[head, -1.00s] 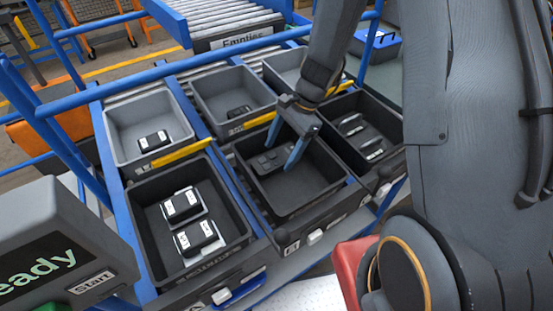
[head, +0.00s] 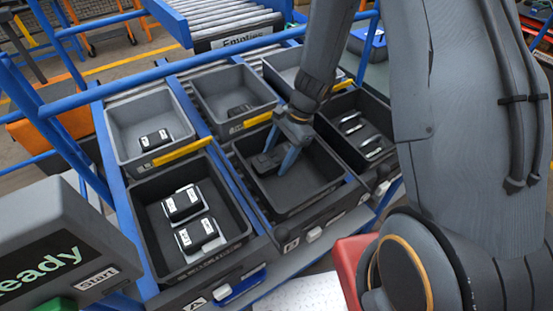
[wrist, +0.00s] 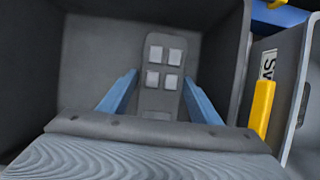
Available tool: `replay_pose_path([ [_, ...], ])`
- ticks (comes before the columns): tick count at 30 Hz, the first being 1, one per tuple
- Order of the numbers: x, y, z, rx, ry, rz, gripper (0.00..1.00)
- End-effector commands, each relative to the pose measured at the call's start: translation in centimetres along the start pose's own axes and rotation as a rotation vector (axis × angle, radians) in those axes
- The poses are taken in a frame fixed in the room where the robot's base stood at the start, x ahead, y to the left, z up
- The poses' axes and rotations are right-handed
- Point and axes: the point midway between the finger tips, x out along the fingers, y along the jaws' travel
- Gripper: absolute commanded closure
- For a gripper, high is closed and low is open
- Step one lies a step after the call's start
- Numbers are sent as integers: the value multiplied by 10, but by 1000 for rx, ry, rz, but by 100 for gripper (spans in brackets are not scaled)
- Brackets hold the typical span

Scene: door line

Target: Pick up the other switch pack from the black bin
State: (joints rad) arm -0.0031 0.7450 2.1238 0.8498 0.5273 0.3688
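The switch pack (wrist: 161,68) is a dark grey block with several pale square buttons. It lies on the floor of the middle front black bin (head: 292,205); in the head view the pack (head: 262,162) is partly hidden by my gripper. My gripper (head: 275,165) is down inside that bin. In the wrist view, the blue fingers of my gripper (wrist: 160,82) stand on either side of the pack, with narrow gaps between them and its sides. The fingers look open, not closed on it. No second pack shows in this bin.
The left front black bin (head: 148,218) holds two black-and-white units (head: 182,204). The right front bin (head: 385,118) holds several slim parts. Grey bins stand behind, with yellow strips (head: 182,152) on some front edges. A blue rail (head: 215,52) crosses above the rear bins.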

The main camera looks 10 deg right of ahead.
Motion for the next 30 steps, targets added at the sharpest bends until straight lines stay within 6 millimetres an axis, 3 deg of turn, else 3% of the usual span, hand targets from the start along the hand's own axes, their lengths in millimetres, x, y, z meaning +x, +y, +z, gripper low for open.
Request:
replay_pose_path([
  [1, 0, 0, 0, 0, 0, 0, 53],
  [6, 0, 0, 0, 0, 0, 0, 77],
  [19, -10, -2, 4, 0, 0, -2, 77],
  [30, -60, -6, 24, -3, 1, -5, 77],
])
